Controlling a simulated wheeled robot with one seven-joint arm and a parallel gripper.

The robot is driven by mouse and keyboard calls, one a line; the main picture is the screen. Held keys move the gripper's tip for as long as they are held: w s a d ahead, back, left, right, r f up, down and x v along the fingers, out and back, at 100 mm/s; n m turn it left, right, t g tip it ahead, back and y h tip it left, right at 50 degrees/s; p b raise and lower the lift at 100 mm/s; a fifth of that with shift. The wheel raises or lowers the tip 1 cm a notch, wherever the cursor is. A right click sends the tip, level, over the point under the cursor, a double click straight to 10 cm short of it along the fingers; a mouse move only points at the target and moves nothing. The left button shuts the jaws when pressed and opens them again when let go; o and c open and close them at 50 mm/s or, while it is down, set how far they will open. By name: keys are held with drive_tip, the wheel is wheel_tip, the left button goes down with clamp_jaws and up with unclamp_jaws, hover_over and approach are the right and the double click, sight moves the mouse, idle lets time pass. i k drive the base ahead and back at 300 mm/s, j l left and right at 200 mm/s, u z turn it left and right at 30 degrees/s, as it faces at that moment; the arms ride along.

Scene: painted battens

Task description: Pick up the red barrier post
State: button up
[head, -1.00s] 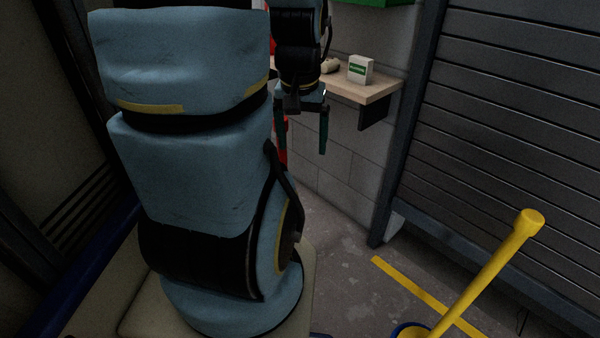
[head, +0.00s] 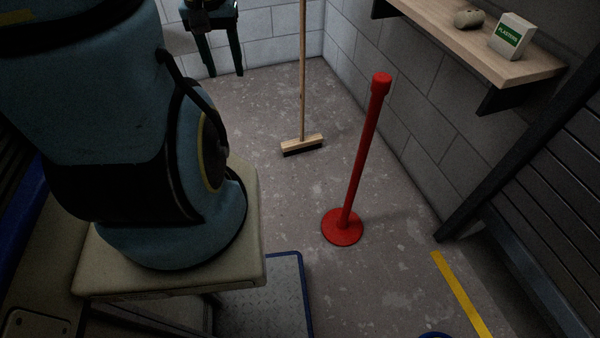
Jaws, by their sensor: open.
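The red barrier post (head: 362,160) stands upright on the concrete floor right of the middle in the head view. It has a round red base and a wider red cap. Nothing hides it. My gripper (head: 224,72) is at the top, left of the post, with two dark fingers pointing down and spread apart. It is empty. The gripper is apart from the post, and its upper part runs out of the frame.
A broom (head: 302,143) stands left of and behind the post. A blue-edged plate (head: 262,290) lies at the front. Floor around the post is clear.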

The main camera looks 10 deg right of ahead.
sight(341, 227)
drive_tip(key=k+u, duration=0.6)
drive_tip(key=u, duration=0.15)
drive_tip(key=k+j+u, duration=0.15)
drive_tip(key=k+u, duration=0.2)
drive_tip(key=k+j, duration=0.25)
drive_tip(key=k, duration=0.15)
